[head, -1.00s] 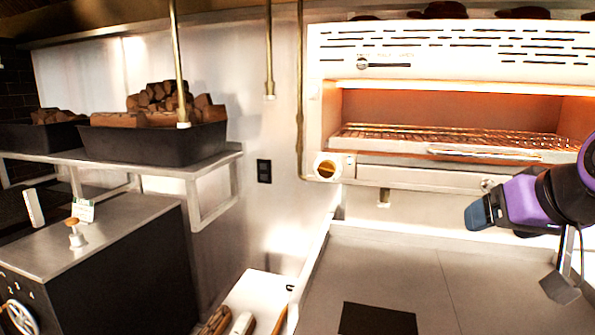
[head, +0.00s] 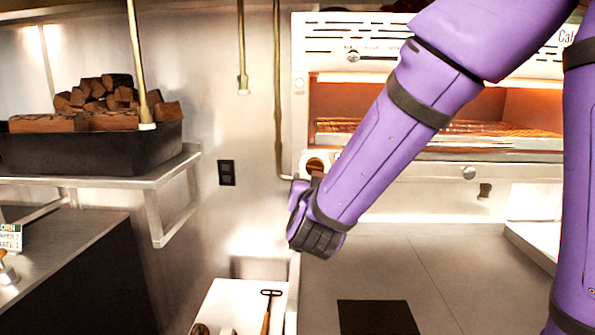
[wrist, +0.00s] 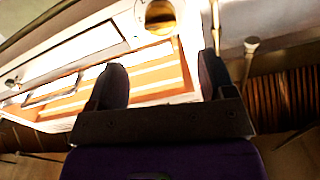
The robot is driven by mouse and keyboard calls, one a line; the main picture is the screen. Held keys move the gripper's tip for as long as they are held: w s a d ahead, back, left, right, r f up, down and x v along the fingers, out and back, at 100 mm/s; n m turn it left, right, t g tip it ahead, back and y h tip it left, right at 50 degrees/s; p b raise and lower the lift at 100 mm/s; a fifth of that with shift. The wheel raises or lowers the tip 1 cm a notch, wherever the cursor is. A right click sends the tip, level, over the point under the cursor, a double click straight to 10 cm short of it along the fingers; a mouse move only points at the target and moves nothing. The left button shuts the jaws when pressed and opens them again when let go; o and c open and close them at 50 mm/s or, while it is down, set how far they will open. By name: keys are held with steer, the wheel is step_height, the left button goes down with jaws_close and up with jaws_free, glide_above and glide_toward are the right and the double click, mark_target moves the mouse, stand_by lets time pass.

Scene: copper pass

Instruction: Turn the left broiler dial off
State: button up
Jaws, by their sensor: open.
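The broiler (head: 440,163) with its orange glow is on the right in the head view. Its left dial (head: 315,163), a brass knob on a pale round plate, shows at the front panel's left end, partly covered by my arm. In the head view the fingers are mostly hidden by my wrist just below the dial.
A silver knob (head: 469,172) sits further right on the broiler front. A steel wall shelf (head: 165,190) holding a dark bin of wood (head: 75,147) is at left. A brass pipe (head: 278,90) runs close left of the dial. Below is a grey counter (head: 440,255).

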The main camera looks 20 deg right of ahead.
mark_target(315, 167)
steer(key=x, duration=1)
steer(key=shift+w+d, duration=0.1)
steer(key=shift+w, duration=0.25)
steer(key=shift+c, duration=0.4)
steer(key=c, duration=0.8)
